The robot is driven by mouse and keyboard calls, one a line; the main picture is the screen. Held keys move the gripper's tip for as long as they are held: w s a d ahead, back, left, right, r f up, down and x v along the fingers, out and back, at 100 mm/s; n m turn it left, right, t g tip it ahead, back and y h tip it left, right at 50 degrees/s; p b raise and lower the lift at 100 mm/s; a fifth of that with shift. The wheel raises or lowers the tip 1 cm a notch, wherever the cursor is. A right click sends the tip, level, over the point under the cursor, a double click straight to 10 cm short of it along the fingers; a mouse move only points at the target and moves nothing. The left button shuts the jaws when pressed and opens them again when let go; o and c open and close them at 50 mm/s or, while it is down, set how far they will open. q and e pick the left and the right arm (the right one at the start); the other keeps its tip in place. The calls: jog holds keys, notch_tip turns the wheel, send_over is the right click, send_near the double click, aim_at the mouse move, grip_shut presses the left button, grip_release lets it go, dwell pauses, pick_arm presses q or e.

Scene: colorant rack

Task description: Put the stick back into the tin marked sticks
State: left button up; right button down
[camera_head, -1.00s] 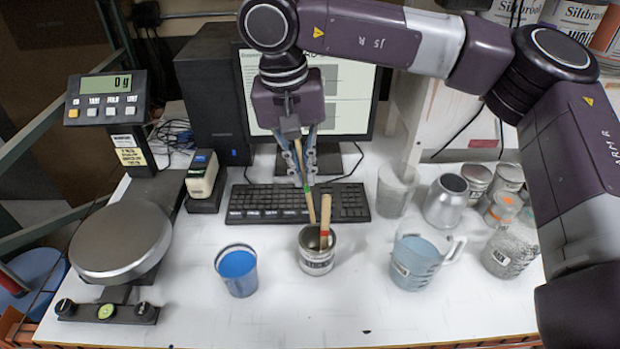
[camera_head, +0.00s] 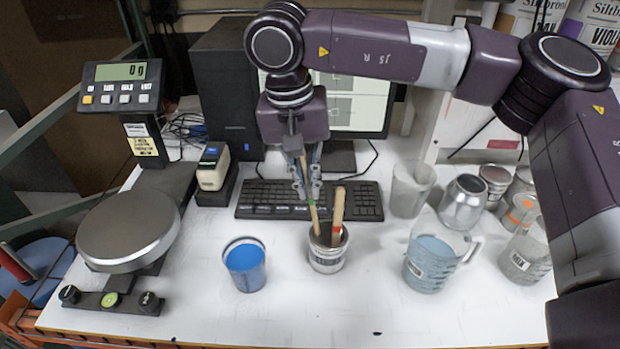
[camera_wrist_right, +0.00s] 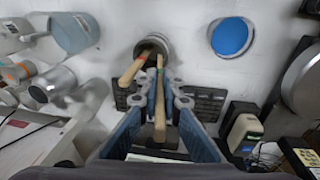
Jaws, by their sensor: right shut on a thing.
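The tin (camera_head: 327,262) stands upright on the white table, its label too small to read. A wooden stick with a red band (camera_head: 337,213) leans in it. My right gripper (camera_head: 306,192) is above the tin, shut on another wooden stick (camera_head: 314,218) with a green band. That held stick is slightly tilted, and its lower end is at the tin's mouth; the tip is hidden there. In the right wrist view the held stick (camera_wrist_right: 160,105) runs between the fingers toward the tin (camera_wrist_right: 154,42), with the other stick (camera_wrist_right: 132,70) beside it. My left gripper is not in view.
A blue-filled cup (camera_head: 245,267) stands left of the tin, and a pitcher (camera_head: 432,262) to the right. A keyboard (camera_head: 260,198) lies behind. A scale (camera_head: 130,230) is at left; several cans and jars crowd the right. The front middle table is clear.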

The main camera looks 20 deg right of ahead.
aim_at(314, 213)
jog(key=shift+d+f+b, duration=0.15)
jog(key=shift+f+b, duration=0.5)
jog(key=shift+f, duration=0.3)
jog(key=shift+d+f+b, duration=0.1)
jog(key=shift+f+b, duration=0.5)
jog(key=shift+f, duration=0.35)
jog(key=shift+w+d+f+b, duration=0.1)
jog(key=shift+d+f+b, duration=0.1)
jog(key=shift+f+b, duration=0.75)
jog(key=shift+w+d+f+b, duration=0.15)
jog(key=shift+f+b, duration=0.5)
jog(key=shift+f, duration=0.55)
jog(key=shift+s, duration=0.1)
jog(key=c, duration=2)
grip_release()
jog(key=shift+c, duration=0.2)
